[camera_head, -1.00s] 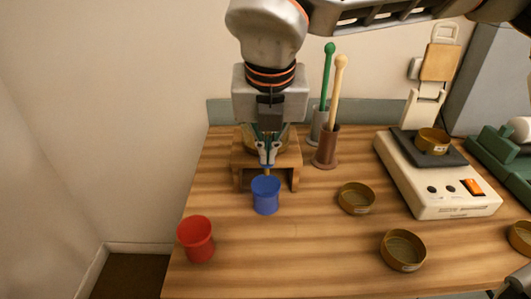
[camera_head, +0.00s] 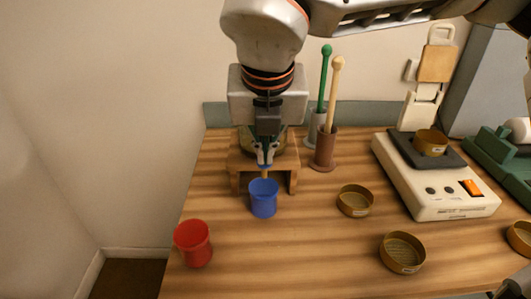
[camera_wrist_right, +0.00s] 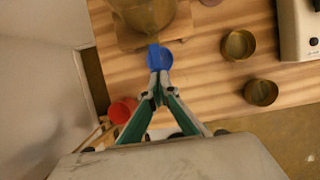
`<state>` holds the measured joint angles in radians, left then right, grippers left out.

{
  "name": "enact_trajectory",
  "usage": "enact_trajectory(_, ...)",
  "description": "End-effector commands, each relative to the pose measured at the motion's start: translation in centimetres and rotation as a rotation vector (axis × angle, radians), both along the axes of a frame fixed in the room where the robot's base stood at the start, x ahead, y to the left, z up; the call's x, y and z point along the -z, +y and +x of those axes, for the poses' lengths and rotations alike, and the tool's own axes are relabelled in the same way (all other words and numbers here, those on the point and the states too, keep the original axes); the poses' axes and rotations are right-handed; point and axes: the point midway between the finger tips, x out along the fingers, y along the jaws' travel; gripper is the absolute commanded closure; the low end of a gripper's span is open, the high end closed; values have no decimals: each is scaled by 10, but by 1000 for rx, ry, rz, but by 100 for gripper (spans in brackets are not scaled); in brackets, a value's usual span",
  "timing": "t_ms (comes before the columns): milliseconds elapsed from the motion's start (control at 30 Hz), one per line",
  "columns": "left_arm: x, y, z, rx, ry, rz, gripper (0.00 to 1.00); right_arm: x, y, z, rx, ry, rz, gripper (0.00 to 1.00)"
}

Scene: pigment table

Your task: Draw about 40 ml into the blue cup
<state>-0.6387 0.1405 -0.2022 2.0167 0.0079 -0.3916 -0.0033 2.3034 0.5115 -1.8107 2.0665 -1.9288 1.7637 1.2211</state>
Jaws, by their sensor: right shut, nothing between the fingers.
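The blue cup (camera_head: 263,200) stands upright on the table, just in front of a small wooden stand (camera_head: 293,180). A round amber-brown vessel (camera_head: 246,141) sits on the stand, mostly hidden behind my right gripper (camera_head: 265,158). That gripper points down, shut and empty, with its tips at the vessel's front, just above and behind the cup in the head view. In the wrist view the blue cup (camera_wrist_right: 160,57) lies just beyond the fingertips (camera_wrist_right: 158,80). The cup's contents cannot be made out.
A red cup (camera_head: 193,244) stands at the front left. Two holders with a green-topped and a cream-topped rod (camera_head: 337,95) stand right of the stand. Shallow brown dishes (camera_head: 402,252) and a white scale (camera_head: 430,185) bearing a dish are further right.

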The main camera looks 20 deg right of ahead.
Motion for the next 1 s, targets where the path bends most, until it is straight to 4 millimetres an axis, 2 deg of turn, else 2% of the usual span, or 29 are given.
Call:
enact_trajectory(533, -7, 1, 9, -4, -18, -3, 60, -3, 0, 0, 0, 1, 0, 100)
enact_trajectory(767, -31, -1, 14, -9, -27, -21, 60, -52, 14, 0, -11, -7, 2, 100)
enact_trajectory(833, -20, -5, 6, -6, -9, -30, 60, -64, 14, 0, -9, -6, 3, 100)
enact_trajectory(1000, -10, -7, -10, -4, 21, -33, 60, -98, 15, -5, -10, -3, 2, 100)
